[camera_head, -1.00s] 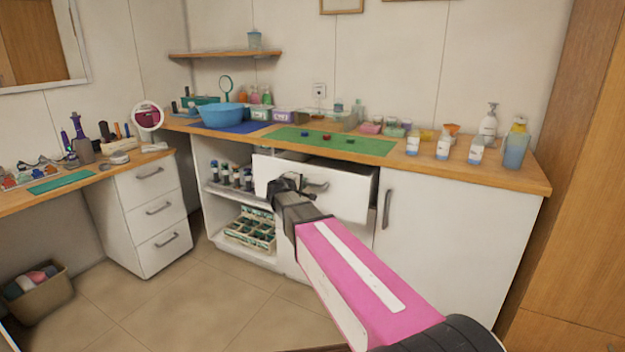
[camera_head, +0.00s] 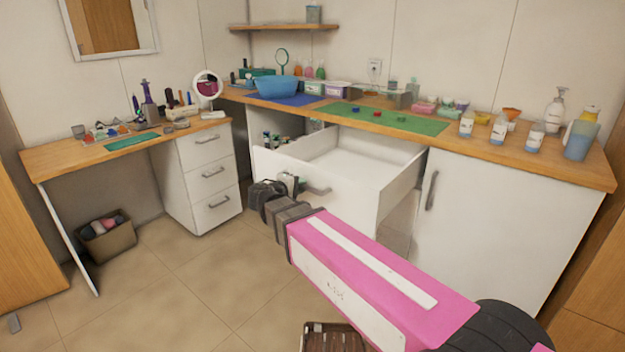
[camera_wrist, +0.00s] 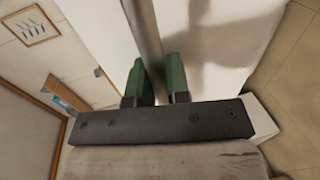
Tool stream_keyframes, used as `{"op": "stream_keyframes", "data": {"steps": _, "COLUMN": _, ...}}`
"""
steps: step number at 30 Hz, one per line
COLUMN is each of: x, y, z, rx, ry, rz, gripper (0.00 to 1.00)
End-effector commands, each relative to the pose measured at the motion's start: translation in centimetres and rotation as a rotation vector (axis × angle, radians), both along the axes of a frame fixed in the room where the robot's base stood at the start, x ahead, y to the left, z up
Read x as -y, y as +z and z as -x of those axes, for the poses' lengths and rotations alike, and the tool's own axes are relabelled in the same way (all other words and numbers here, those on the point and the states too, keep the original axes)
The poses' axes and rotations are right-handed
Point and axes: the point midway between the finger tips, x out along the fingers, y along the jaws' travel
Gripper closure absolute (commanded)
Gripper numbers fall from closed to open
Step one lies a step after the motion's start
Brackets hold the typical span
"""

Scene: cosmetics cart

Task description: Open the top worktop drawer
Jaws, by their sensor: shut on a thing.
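The top worktop drawer (camera_head: 345,205) is white and stands well pulled out below the worktop. Its inside shows as a pale, empty-looking floor. Its metal bar handle (camera_head: 319,190) is on the front panel. My gripper (camera_head: 286,184) is at the left part of the drawer front, partly hiding it. In the wrist view, the two green-padded fingers (camera_wrist: 161,84) stand on either side of the grey handle bar (camera_wrist: 148,40), and the gripper is shut on it.
The wooden worktop (camera_head: 560,165) holds a blue bowl (camera_head: 277,87), a green mat (camera_head: 425,125) and several bottles. A white cupboard door (camera_head: 480,225) is right of the drawer. A small three-drawer unit (camera_head: 212,180) stands left.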

Motion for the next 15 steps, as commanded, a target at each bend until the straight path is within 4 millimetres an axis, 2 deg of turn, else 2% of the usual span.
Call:
{"op": "stream_keyframes", "data": {"steps": 6, "x": -1.5, "y": 0.0, "z": 2.1, "rx": 0.0, "ry": 0.001, "rz": 0.0, "gripper": 1.0}}
{"op": "stream_keyframes", "data": {"steps": 15, "x": -1.9, "y": 0.0, "z": 2.6, "rx": 0.0, "ry": -0.001, "rz": 0.0, "gripper": 1.0}}
